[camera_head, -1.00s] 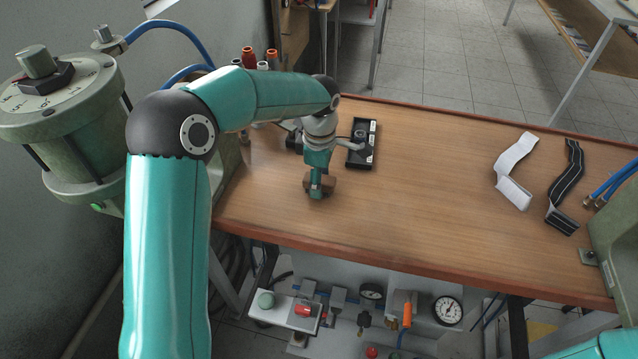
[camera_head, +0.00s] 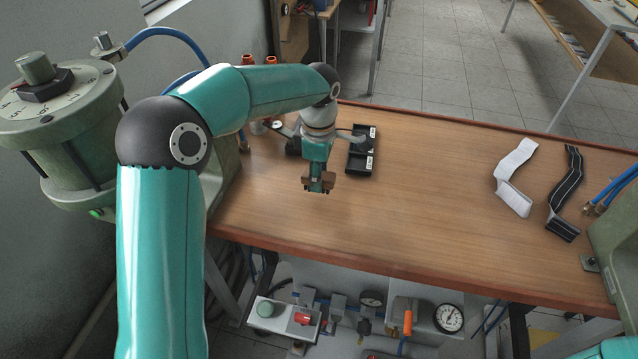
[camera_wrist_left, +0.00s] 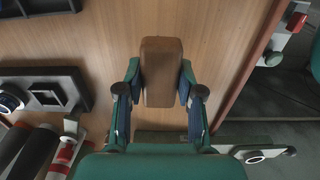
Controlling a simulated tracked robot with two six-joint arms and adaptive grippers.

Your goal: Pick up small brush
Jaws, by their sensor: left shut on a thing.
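The small brush (camera_wrist_left: 161,70) has a brown, wood-like block body. In the left wrist view it stands out between the two fingers of my left gripper (camera_wrist_left: 161,95), which is shut on it. I cannot tell how far the brush is above the table. My right gripper is not in view.
A black tray (camera_head: 352,164) lies just right of my left wrist. A white strip (camera_head: 511,180) and a black strip (camera_head: 563,195) lie on the table (camera_head: 430,200) at the right. Green pneumatic cylinders stand at both ends. The table's middle is clear.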

